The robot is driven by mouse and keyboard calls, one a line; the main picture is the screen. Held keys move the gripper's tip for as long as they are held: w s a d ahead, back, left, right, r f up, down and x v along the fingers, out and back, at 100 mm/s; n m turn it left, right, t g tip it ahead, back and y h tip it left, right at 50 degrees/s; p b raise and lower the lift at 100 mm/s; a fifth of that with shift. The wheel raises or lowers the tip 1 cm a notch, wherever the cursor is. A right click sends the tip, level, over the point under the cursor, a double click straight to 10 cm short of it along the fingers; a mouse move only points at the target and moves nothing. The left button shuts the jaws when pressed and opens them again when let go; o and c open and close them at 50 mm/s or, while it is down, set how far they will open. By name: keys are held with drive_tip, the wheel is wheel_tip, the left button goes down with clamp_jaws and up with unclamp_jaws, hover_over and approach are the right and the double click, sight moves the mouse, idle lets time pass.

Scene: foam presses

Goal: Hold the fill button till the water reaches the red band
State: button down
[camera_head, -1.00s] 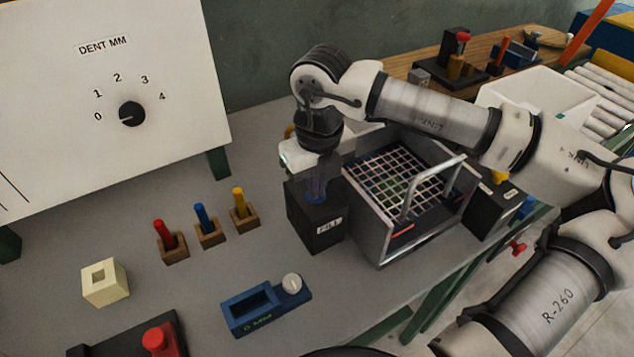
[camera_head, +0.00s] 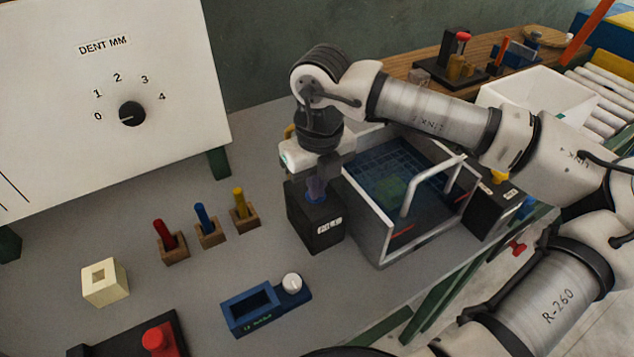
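The black fill box (camera_head: 317,232) with a white label stands left of the clear-walled tank (camera_head: 384,238). My gripper (camera_head: 316,190) points down onto the blue fill button (camera_head: 315,197) on top of the box. Its fingers look close together and touching the button, and they hide most of it. Dark blue water (camera_head: 378,172) lies over the grid inside the tank. A short piece of the red band (camera_head: 402,229) shows low at the tank's front wall. I cannot tell exactly how the water stands against the band.
Red, blue and yellow pegs (camera_head: 203,226) stand in wooden blocks at left. A blue gauge (camera_head: 266,304) with a white knob lies in front. A black box (camera_head: 495,208) with a yellow button stands right of the tank. A dial board (camera_head: 130,100) stands behind.

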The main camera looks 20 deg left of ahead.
drive_tip(key=shift+s+f, duration=0.3)
drive_tip(key=shift+f, duration=0.15)
idle(0.3)
drive_tip(key=shift+w+r, duration=0.15)
drive_tip(key=shift+r, duration=0.3)
wheel_tip(320, 180, up, 14)
drive_tip(key=shift+d, duration=0.2)
